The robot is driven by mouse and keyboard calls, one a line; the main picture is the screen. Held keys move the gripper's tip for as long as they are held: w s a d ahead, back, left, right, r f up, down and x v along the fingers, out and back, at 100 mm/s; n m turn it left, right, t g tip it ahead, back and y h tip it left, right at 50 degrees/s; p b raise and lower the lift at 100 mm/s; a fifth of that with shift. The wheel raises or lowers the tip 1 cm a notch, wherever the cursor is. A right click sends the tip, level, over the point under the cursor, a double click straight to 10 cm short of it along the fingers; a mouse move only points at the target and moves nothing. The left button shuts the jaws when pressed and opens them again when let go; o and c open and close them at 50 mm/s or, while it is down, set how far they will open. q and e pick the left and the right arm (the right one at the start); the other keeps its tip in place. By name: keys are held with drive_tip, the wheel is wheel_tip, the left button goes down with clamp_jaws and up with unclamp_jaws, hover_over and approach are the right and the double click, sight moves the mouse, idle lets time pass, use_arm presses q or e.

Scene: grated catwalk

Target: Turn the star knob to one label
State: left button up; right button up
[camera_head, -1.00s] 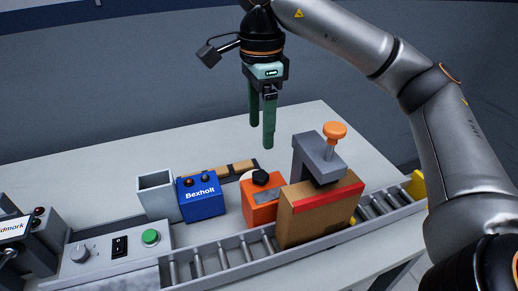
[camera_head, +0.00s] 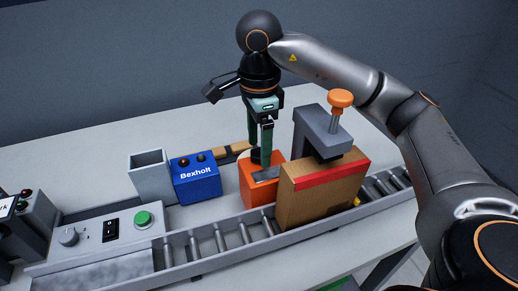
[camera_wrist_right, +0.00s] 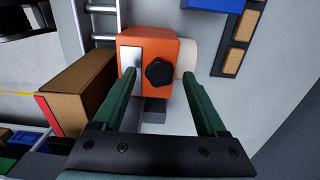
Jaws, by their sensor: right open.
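The black star knob (camera_wrist_right: 159,73) sits on top of an orange box (camera_wrist_right: 152,46) on the table behind the roller conveyor. In the head view the orange box (camera_head: 257,190) shows a grey plate on its sloped face, and the knob is mostly hidden by my finger. My right gripper (camera_head: 260,154) points down over the knob, open and empty. In the right wrist view its green fingers (camera_wrist_right: 160,80) stand apart, one either side of the knob's line. No touch is clear. No readable label shows. My left gripper is not in view.
A cardboard box (camera_head: 325,192) with a red stripe stands close right of the orange box, under a grey clamp with an orange knob (camera_head: 340,98). A blue Bexholt box (camera_head: 197,182) and a grey bin (camera_head: 151,180) stand left. A button panel (camera_head: 95,235) is front left.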

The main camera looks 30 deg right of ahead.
drive_tip(key=shift+f, duration=0.35)
drive_tip(key=shift+c, duration=0.2)
clamp_jaws()
